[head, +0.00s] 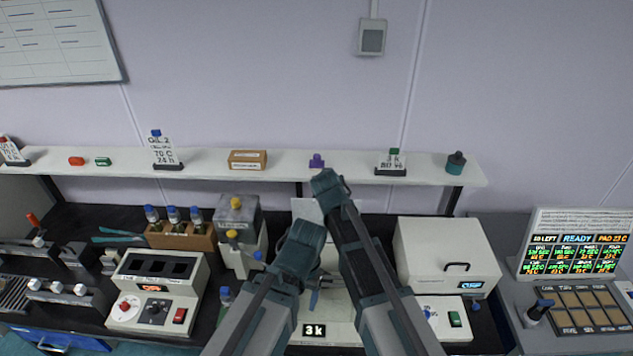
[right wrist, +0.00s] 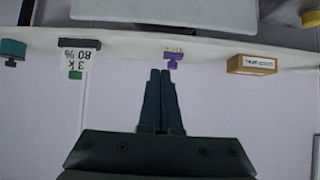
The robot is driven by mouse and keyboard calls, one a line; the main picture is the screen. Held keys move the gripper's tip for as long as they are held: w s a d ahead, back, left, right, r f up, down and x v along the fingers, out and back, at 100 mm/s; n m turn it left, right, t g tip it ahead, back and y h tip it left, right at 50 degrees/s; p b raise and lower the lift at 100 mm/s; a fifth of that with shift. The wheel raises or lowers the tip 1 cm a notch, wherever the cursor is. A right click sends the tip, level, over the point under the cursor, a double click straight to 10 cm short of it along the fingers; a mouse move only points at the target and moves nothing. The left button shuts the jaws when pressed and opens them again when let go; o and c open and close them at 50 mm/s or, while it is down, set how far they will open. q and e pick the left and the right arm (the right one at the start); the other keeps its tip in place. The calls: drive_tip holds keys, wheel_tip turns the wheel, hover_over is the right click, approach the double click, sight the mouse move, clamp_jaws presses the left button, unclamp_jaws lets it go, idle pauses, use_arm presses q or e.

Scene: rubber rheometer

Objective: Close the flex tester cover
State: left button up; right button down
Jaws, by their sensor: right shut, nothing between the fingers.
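The pale machine with a "3 k" display (head: 314,330), which looks like the flex tester, stands at the middle front of the bench. My arms hide much of it. A pale upright panel (head: 307,210) shows behind my arms and may be its raised cover; its hinge is hidden. My right gripper (right wrist: 161,75) is shut and empty, its tips pointing toward the shelf in the upside-down right wrist view. In the head view my right arm reaches up past the panel. My left arm ends over the machine, its fingers not clear.
A white shelf (head: 210,160) runs behind, with a purple item (head: 317,160) and a small brown box (head: 248,159). A white box with a handle (head: 445,260) stands close on the right. A bottle rack (head: 180,236) and a grey-topped device (head: 238,216) stand on the left.

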drive_tip(key=b+x, duration=0.7)
drive_tip(key=x, duration=0.4)
drive_tip(key=s, duration=0.5)
drive_tip(key=shift+f, duration=0.2)
drive_tip(key=shift+w, duration=0.15)
